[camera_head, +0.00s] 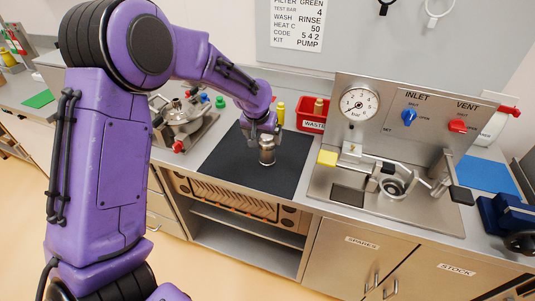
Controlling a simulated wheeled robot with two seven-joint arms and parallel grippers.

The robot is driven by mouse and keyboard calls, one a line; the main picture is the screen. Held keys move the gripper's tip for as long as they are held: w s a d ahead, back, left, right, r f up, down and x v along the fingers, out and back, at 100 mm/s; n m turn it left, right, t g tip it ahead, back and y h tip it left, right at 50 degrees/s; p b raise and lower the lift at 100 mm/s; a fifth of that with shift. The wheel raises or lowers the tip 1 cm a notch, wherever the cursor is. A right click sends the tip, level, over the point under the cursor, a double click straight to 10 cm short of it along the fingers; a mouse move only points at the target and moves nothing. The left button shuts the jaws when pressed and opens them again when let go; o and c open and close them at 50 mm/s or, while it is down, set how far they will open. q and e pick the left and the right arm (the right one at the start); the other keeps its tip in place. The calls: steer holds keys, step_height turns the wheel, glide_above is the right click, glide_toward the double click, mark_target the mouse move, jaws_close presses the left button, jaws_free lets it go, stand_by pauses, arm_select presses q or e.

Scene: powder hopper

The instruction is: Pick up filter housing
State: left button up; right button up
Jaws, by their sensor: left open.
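The upper part of the housing is partly hidden by the gripper. My right gripper is not in view.
A steel panel with a gauge (360,104), blue and red valves and a clamp fixture (392,187) stands to the right. A red waste bin (313,124) and a yellow bottle (280,113) are behind the mat. A metal pot assembly (183,117) is at left. The mat's front is clear.

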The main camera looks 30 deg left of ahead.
mark_target(267, 144)
arm_select(q)
steer(key=x, duration=0.2)
steer(key=p+x, duration=0.1)
steer(key=x, duration=0.1)
steer(key=p+x, duration=0.1)
steer(key=x, duration=0.1)
steer(key=shift+w+d+f, duration=0.1)
steer(key=shift+w+d, duration=0.2)
steer(key=shift+a+f, duration=0.1)
steer(key=shift+a, duration=0.05)
steer(key=shift+s, duration=0.1)
steer(key=shift+c, duration=0.9)
steer(key=c, duration=1.5)
